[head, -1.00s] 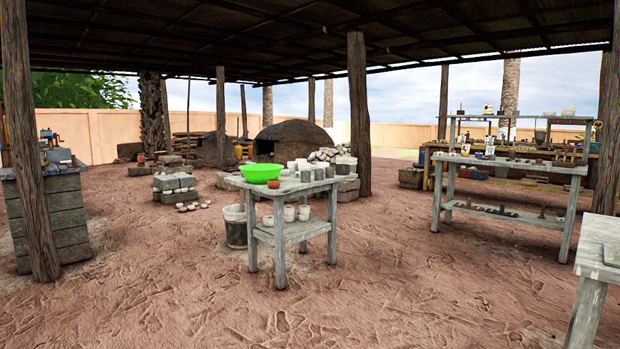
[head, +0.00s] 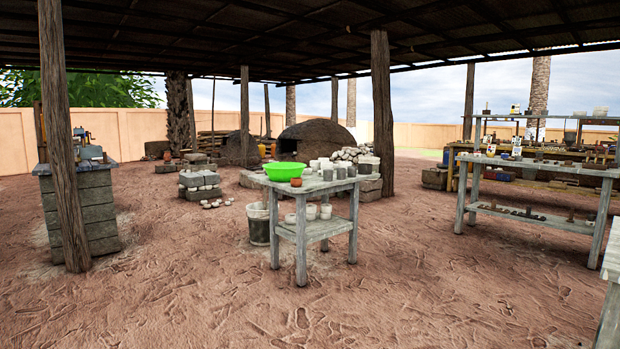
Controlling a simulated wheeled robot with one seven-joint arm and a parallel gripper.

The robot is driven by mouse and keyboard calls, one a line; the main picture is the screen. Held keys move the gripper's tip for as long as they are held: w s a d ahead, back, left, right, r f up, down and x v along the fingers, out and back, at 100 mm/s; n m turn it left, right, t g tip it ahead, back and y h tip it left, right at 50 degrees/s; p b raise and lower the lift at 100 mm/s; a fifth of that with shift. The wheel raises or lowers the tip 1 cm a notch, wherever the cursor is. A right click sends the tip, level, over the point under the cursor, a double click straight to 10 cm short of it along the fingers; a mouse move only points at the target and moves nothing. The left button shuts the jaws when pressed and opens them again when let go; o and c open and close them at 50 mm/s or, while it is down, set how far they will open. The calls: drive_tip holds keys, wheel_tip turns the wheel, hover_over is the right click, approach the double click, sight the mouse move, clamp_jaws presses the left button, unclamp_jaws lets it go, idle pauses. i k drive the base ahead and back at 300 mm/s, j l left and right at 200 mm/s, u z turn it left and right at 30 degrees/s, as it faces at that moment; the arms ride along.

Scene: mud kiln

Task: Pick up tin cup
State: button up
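I cannot make out a tin cup for certain. The wooden table (head: 306,234) in the middle holds a green bowl (head: 286,171), a small reddish-brown pot (head: 296,182) and several pale and grey cups (head: 342,172). More white cups (head: 318,212) stand on its lower shelf. The shelf rack (head: 540,165) at the right bears several small items too tiny to tell apart. My gripper is not in view.
A bucket (head: 259,226) stands beside the table's left side. Wooden posts (head: 382,115) hold up the roof. A block-built stand (head: 80,210) is at the left, and a pale table (head: 611,290) cuts in at the right edge. The sandy floor in front (head: 200,290) is clear.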

sight(341, 172)
drive_tip(key=i+u, duration=0.2)
drive_tip(key=i, duration=2.3)
drive_tip(key=i+j+z, duration=0.1)
drive_tip(key=i, duration=0.85)
drive_tip(key=i+j, duration=0.1)
drive_tip(key=i, duration=0.85)
drive_tip(key=i+j+z, duration=0.2)
drive_tip(key=i, duration=0.2)
drive_tip(key=i+j+z, duration=0.15)
drive_tip(key=i+j, duration=0.2)
